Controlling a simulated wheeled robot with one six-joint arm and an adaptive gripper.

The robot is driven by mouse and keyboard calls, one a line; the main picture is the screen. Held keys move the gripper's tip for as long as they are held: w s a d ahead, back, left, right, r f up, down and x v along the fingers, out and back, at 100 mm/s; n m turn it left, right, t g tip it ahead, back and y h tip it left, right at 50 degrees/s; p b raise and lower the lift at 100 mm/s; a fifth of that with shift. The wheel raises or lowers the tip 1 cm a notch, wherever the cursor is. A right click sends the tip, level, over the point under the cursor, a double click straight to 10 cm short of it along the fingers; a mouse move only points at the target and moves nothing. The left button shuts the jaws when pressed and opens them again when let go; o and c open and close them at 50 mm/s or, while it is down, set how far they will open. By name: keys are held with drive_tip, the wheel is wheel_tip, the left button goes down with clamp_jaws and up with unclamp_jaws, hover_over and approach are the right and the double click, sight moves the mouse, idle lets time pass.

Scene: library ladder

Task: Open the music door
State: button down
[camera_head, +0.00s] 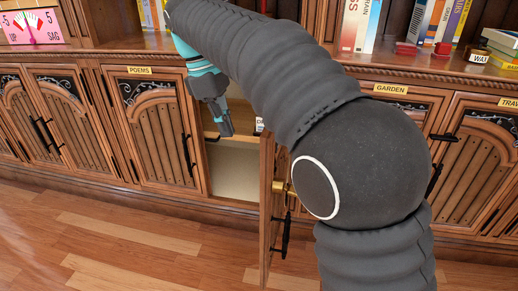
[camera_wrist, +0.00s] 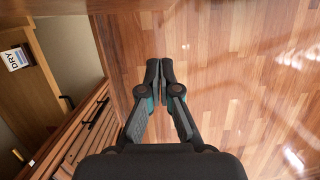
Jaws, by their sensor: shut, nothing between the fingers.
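No label reading MUSIC is readable in either view. A wooden cabinet door (camera_head: 267,215) between the doors labelled POEMS and GARDEN stands swung out, seen nearly edge-on, with a dark handle and a brass piece. It also shows at the lower left of the wrist view (camera_wrist: 82,137). The cabinet opening (camera_head: 235,170) behind it is pale inside. My gripper (camera_head: 227,132) is shut and empty in front of the opening, left of the open door. In the wrist view its fingertips (camera_wrist: 160,66) are together over the floor. My arm hides part of the cabinet front.
The POEMS door (camera_head: 157,135) at left and the GARDEN door (camera_head: 405,110) at right are closed. A box marked DRY (camera_wrist: 16,58) is inside the cabinet. Books (camera_head: 440,22) and small things stand on the ledge above. The wooden floor (camera_head: 120,240) in front is clear.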

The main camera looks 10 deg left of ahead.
drive_tip(key=d+f+b, duration=0.3)
drive_tip(key=d+f, duration=0.3)
drive_tip(key=f, duration=0.3)
drive_tip(key=shift+w+d+f+b, duration=0.2)
drive_tip(key=shift+w+f+b, duration=0.05)
drive_tip(key=shift+f+b, duration=0.1)
